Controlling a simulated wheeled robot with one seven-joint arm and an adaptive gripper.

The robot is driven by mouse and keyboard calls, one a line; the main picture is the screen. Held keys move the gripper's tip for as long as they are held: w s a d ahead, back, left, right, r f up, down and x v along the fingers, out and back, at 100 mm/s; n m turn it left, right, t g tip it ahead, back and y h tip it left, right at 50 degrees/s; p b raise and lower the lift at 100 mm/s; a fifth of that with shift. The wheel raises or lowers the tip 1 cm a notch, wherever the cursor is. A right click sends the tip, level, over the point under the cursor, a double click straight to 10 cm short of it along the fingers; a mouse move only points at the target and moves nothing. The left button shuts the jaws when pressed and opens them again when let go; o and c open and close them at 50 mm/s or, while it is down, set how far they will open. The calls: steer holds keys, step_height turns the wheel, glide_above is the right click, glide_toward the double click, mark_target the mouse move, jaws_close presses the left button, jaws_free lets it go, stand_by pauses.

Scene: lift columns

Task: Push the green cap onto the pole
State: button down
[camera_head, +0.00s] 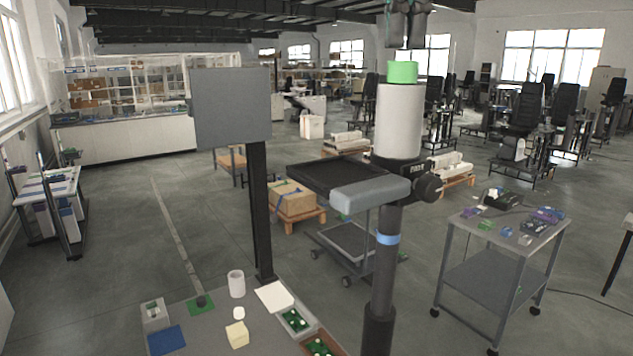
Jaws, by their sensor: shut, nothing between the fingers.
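The green cap (402,72) sits on top of the wide light-grey cylinder at the upper end of the pole (400,122). It looks upright, and its green side shows above the cylinder's rim; how deep it is seated cannot be told. A small gap seems to show between the fingertips and the cap's top. The upper part of the gripper is cut off by the frame.
A grey padded arm (370,194) and a black knob (428,188) stick out from the column. A grey panel on a black post (232,108) stands to the left. A worktable (213,322) with small items is in front; a grey cart (505,245) is at right.

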steer(key=shift+f+b, duration=0.3)
steer(key=shift+f, duration=0.65)
stand_by(1.0)
steer(key=shift+r, duration=0.1)
steer(key=shift+r+p, duration=1.15)
steer(key=shift+r, duration=2.3)
steer(key=shift+a+f, duration=0.1)
